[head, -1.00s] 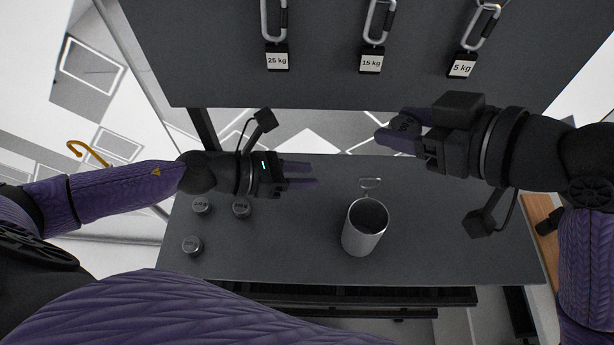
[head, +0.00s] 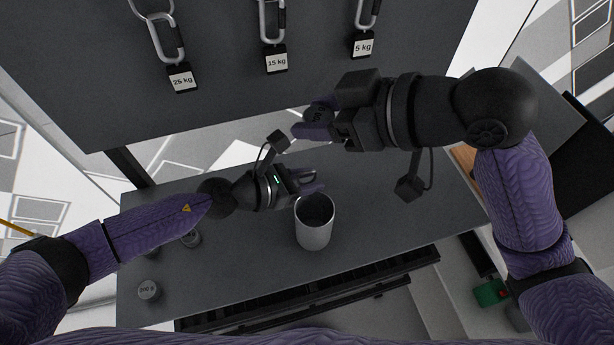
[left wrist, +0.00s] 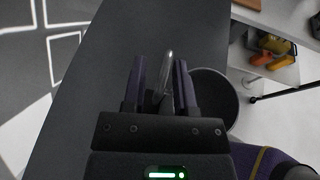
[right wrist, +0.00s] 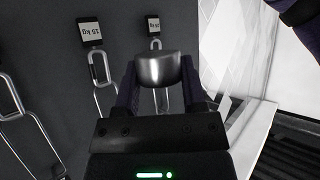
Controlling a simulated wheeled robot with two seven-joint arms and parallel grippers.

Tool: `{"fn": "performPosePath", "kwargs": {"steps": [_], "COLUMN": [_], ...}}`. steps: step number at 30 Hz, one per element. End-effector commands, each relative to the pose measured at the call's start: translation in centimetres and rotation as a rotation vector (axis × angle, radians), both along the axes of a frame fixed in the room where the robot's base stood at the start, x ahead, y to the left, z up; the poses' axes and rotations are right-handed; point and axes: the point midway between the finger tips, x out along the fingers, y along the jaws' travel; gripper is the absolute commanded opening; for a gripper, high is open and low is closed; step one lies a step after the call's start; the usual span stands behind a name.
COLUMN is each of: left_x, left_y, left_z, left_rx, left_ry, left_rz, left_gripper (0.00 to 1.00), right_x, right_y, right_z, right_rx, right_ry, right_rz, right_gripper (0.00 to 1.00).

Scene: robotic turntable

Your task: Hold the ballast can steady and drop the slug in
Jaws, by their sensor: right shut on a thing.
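The ballast can (head: 314,232) is a grey open-topped cylinder standing upright on the dark bench; it also shows in the left wrist view (left wrist: 222,98), beside the fingers. My left gripper (head: 312,182) is at the can's far rim. In the left wrist view its two fingers (left wrist: 160,85) stand apart, with the can's metal loop (left wrist: 168,75) between them and a gap on the left side. My right gripper (head: 308,126) is shut on the slug (head: 317,116), a short dark metal cylinder, held above and beyond the can. The slug shows between the fingers in the right wrist view (right wrist: 160,69).
Other slugs (head: 148,290) stand on the left of the bench (head: 230,270), partly behind my left arm. A dark panel behind carries hooks with 25 kg (head: 181,79), 15 kg (head: 276,60) and 5 kg (head: 363,46) tags. The bench right of the can is clear.

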Motion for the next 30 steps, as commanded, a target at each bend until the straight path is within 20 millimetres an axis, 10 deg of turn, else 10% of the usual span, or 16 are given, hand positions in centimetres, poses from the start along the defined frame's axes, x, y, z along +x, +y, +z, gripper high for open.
{"fn": "performPosePath", "kwargs": {"steps": [4, 9, 30], "left_x": [0.0, 0.0, 0.0], "left_y": [0.0, 0.1, 0.1], "left_z": [0.0, 0.0, 0.0], "left_rx": [0.0, 0.0, 0.0], "left_ry": [0.0, 0.0, 0.0], "left_rz": [0.0, 0.001, 0.001], "left_gripper": [0.33, 0.0, 0.0], "right_x": [0.0, 0.0, 0.0], "right_y": [0.0, 0.0, 0.0], "right_z": [0.0, 0.0, -2.7], "right_rx": [0.001, 0.001, -0.001], "right_ry": [0.0, 0.0, 0.001], "right_rz": [0.0, 0.0, 0.0], "right_gripper": [0.0, 0.0, 0.0]}}
